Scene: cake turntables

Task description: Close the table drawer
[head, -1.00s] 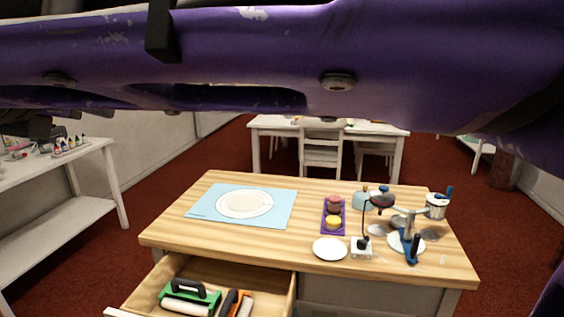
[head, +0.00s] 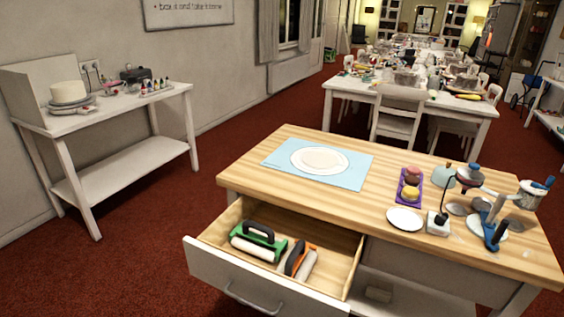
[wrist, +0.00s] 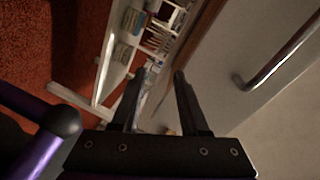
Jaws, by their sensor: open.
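The table drawer (head: 240,275) is pulled out at the left front of the wooden-topped table (head: 300,190) in the head view. Its grey front carries a metal bar handle (head: 253,300). Inside lie a green-and-white roller tool (head: 257,244) and an orange-and-white one (head: 300,262). My gripper (wrist: 160,74) shows only in the wrist view, open, with nothing between its fingers. A pale panel, which looks like the drawer front (wrist: 240,50), fills the right side there, with the bar handle (wrist: 283,58) to the right of the fingers. I cannot tell whether they touch the panel.
The tabletop holds a blue mat (head: 345,178), a purple tray (head: 409,188), a white plate (head: 405,219) and several tools at the right. A white side table (head: 110,120) stands at the left wall. Red floor (head: 120,270) is clear left of the drawer.

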